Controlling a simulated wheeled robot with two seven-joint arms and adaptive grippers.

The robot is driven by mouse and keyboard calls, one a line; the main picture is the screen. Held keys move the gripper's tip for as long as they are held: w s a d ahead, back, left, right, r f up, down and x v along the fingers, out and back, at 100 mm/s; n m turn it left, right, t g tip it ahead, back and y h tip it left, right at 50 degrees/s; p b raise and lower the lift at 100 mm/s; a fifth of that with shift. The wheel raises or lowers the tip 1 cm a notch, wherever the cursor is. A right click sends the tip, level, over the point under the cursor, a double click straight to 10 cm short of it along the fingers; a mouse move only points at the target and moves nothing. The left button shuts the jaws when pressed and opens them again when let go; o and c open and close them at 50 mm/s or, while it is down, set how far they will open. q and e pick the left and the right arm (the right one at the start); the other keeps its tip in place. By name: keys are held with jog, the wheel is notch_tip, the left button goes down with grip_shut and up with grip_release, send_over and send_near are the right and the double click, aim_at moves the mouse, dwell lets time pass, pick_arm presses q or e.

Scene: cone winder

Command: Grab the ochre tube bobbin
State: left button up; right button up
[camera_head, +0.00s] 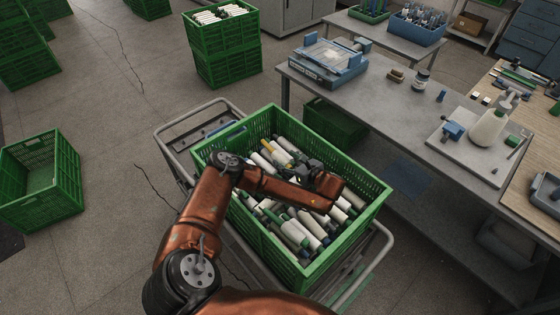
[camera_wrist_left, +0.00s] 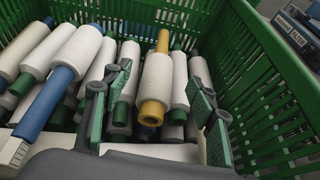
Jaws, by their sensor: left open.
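The ochre tube bobbin (camera_wrist_left: 156,78) is a white yarn cone on an ochre tube whose ends show above and below the yarn. It lies among other bobbins in the green crate, and its ochre end also shows in the head view (camera_head: 282,144). My left gripper (camera_wrist_left: 160,88) is open, with one green-padded finger on each side of the bobbin in the picture. In the head view my left gripper (camera_head: 294,165) is inside the crate, partly hidden by my own arm. My right gripper is not in view.
The green crate (camera_head: 374,205) stands on a grey-framed cart (camera_head: 169,150); its slatted walls surround the gripper. White bobbins on blue and green tubes crowd it.

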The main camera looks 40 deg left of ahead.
aim_at(284, 159)
pick_arm(q)
jog(key=shift+a+f+b, duration=0.45)
jog(key=shift+f, duration=0.15)
jog(key=shift+b+x, duration=0.5)
jog(key=shift+x, duration=0.45)
jog(key=x, duration=0.1)
jog(key=b+x, duration=0.1)
jog(key=x, duration=0.2)
jog(key=shift+w+a+r, duration=0.1)
jog(key=shift+a, duration=0.4)
jog(key=shift+c, duration=0.3)
jog(key=c, duration=1.2)
